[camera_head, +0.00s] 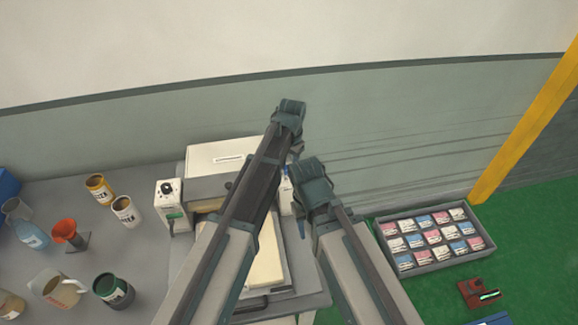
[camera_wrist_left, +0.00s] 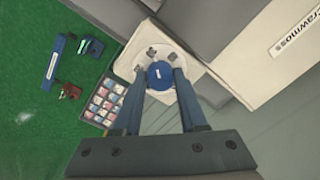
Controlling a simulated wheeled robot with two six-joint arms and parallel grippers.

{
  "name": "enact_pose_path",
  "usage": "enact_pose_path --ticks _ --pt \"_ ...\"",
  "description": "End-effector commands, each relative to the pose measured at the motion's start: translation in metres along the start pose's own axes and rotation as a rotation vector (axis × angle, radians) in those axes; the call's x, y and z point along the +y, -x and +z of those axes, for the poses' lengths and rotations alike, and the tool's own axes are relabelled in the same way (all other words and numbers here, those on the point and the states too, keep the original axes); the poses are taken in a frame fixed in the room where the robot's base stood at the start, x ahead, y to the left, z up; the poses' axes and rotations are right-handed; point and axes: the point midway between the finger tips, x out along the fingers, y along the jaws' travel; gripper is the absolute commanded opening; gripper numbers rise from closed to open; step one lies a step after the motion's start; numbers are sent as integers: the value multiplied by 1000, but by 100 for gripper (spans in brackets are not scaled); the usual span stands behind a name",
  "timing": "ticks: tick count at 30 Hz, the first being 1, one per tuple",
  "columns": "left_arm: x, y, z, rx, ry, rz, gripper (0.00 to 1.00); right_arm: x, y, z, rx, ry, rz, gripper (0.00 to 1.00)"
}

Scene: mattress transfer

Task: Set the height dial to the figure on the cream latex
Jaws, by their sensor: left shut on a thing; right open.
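In the left wrist view a round blue dial (camera_wrist_left: 160,76) with a small white mark sits on a white plate (camera_wrist_left: 183,66). The fingers of my left gripper (camera_wrist_left: 160,84) are closed on it from both sides. In the head view my arms hide most of the dial's surroundings. My right gripper (camera_head: 318,205) is beside the machine's right side, apart from the dial, and open. A cream slab (camera_head: 268,265) lies on the machine, partly covered by my left arm. A cream-white can (camera_head: 126,210) with a dark-printed label stands on the grey table. I cannot read a figure on either.
A yellow can (camera_head: 99,188), a blue beaker (camera_head: 32,236), a red funnel (camera_head: 67,232), a jug (camera_head: 56,290) and a dark green can (camera_head: 112,290) stand at the left. A white control box (camera_head: 172,205) adjoins the machine. A swatch tray (camera_head: 428,267) lies right, near a yellow post (camera_head: 525,125).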

Motion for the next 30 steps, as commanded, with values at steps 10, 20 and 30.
enact_pose_path --ticks 10,20,30 --pt "0 0 0 -3 89 0 0 0 0 0 0 0 0 50" --pt "0 0 0 -3 97 0 0 0 0 0 0 0 0 50" --pt "0 0 0 -4 96 0 71 0 0 0 0 0 0 50"
